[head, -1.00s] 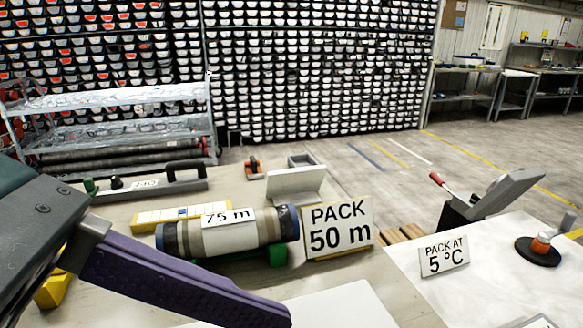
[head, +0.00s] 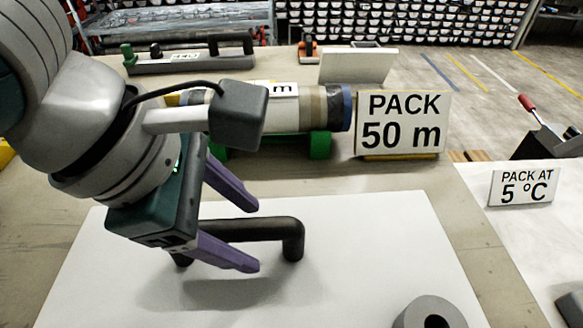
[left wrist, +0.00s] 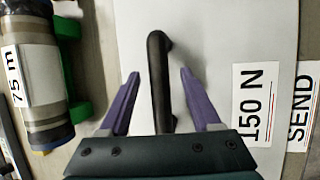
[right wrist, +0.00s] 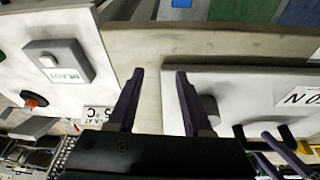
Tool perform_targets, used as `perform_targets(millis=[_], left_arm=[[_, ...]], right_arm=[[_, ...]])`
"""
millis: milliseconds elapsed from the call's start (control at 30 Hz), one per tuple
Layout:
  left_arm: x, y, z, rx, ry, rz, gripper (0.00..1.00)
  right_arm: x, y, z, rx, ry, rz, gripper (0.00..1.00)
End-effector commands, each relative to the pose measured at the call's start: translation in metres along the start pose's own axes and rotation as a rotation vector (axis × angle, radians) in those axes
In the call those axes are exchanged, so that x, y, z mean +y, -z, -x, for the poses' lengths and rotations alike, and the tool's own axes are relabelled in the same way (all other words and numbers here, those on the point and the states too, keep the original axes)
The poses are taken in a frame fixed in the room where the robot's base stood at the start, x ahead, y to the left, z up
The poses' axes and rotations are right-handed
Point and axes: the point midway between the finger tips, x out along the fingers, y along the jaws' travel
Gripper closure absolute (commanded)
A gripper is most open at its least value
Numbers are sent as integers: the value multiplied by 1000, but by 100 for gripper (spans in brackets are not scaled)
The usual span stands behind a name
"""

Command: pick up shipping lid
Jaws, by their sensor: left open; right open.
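The shipping lid (head: 350,260) looks to be the flat white panel lying on the bench, with a black bar handle (head: 291,240) raised on it. My left gripper (head: 248,233) is open, its purple fingers on either side of the handle. In the left wrist view the handle (left wrist: 157,60) runs between the open fingers (left wrist: 160,75), with a gap on each side. In the right wrist view my right gripper (right wrist: 160,72) is open and empty near the lid's edge (right wrist: 240,80). The right gripper is outside the head view.
A grey round piece (head: 430,313) sits on the panel's near right. A core tube (head: 315,108) on green supports and a "PACK 50 m" sign (head: 403,122) stand behind. A "PACK AT 5 °C" sign (head: 523,186) is at right.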

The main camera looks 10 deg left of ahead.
Motion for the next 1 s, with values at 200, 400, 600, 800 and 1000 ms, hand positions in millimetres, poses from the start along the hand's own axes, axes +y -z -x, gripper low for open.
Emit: perform_targets(millis=[200,400,600,800,1000], left_arm=[[0,0,-11,-1,-1,0,36],[0,0,-10,0,0,0,44],[0,0,-10,0,0,1,67],[0,0,-10,0,0,1,90],[0,0,-10,0,0,1,100]], right_arm=[[0,0,-1,1,0,-1,50],[0,1,-1,3,0,-1,50],[0,1,-1,3,0,-1,50],[0,1,-1,4,-1,-1,50],[1,1,-1,3,-3,2,50]])
